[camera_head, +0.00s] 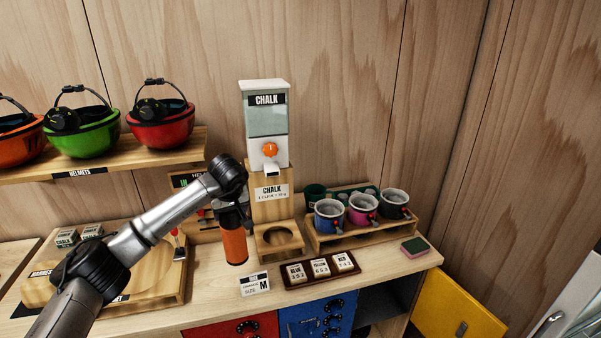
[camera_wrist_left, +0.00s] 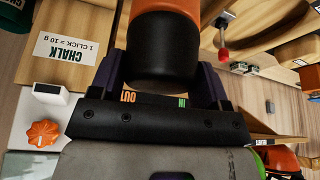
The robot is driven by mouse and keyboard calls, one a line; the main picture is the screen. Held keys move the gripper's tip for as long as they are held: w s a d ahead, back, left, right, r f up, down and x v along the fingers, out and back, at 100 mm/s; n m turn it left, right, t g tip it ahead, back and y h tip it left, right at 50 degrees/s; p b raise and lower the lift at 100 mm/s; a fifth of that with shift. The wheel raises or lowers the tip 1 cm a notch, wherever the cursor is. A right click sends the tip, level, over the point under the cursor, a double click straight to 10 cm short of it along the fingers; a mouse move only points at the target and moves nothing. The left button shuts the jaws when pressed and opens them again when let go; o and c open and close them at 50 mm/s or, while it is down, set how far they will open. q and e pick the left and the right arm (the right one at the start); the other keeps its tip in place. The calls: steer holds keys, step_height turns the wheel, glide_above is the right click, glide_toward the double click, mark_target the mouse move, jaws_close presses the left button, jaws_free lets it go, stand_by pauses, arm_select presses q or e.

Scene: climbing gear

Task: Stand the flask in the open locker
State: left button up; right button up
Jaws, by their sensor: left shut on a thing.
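The flask (camera_head: 235,247) is orange with a black end and hangs upright in my left gripper (camera_head: 232,212), over the middle of the counter. I cannot tell whether its base touches the counter. In the left wrist view the jaws are closed on the flask's black end (camera_wrist_left: 162,60). The open locker (camera_head: 388,303) is the dark compartment under the counter's right end, and its yellow door (camera_head: 456,310) stands swung out to the right. Its inside is mostly hidden by the counter and the picture edge. My right gripper is not in view.
A red locker (camera_head: 232,331) and a blue locker (camera_head: 316,318) are closed beside it. A chalk dispenser (camera_head: 266,125), a rack of mugs (camera_head: 362,234), a tray of code tiles (camera_head: 322,282), a size card (camera_head: 255,285) and a sponge (camera_head: 414,247) stand on the counter.

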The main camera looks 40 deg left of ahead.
arm_select(q)
steer(key=shift+d+r, duration=0.1)
steer(key=shift+d, duration=0.1)
steer(key=shift+w+d+r, duration=0.1)
steer(key=shift+d, duration=0.2)
steer(key=s+d+f+m+t+h, duration=0.1)
steer(key=s+d+m, duration=0.25)
steer(key=d, duration=0.85)
steer(key=s+d+f+m+t+h, duration=0.1)
steer(key=s+d+m+h, duration=0.3)
steer(key=d, duration=0.9)
steer(key=s+d+f+m+t+y, duration=0.15)
steer(key=d+m, duration=0.45)
steer(key=d, duration=0.6)
step_height(320, 180, up, 28)
steer(key=p, duration=2.7)
steer(key=shift+d+f+g+h, duration=0.15)
steer(key=shift+f+g+h, duration=0.05)
steer(key=shift+g+h, duration=0.2)
steer(key=shift+s+n, duration=0.1)
steer(key=shift+n, duration=0.15)
